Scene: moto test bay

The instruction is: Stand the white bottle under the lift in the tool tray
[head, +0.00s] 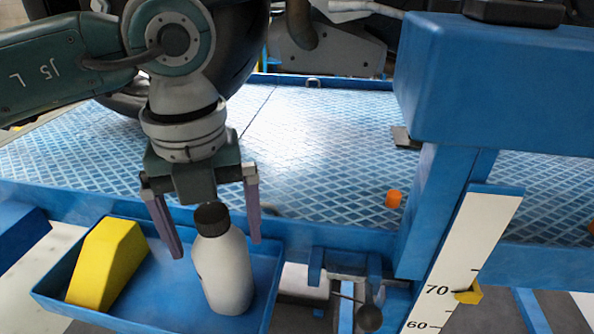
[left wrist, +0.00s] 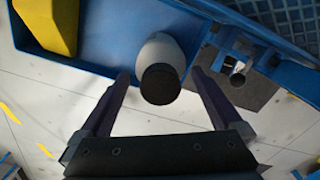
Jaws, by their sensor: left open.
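The white bottle (head: 224,272) with a black cap stands upright in the blue tool tray (head: 140,326), on the tray's right side. In the left wrist view the bottle (left wrist: 160,50) shows from above, its cap toward my gripper. My left gripper (head: 217,248) is open, pointing down over the tray, with one purple finger on each side of the bottle's upper part in the head view. In the left wrist view the fingers (left wrist: 160,80) are apart, with gaps beside the cap. I cannot tell whether either finger touches the bottle. My right gripper is not in view.
A yellow block (head: 106,264) lies in the tray's left side. Behind the tray is the blue lift platform (head: 310,150). A blue post (head: 440,215) with a white height scale (head: 465,255) stands at right. A small orange piece (head: 394,199) is on the platform's edge.

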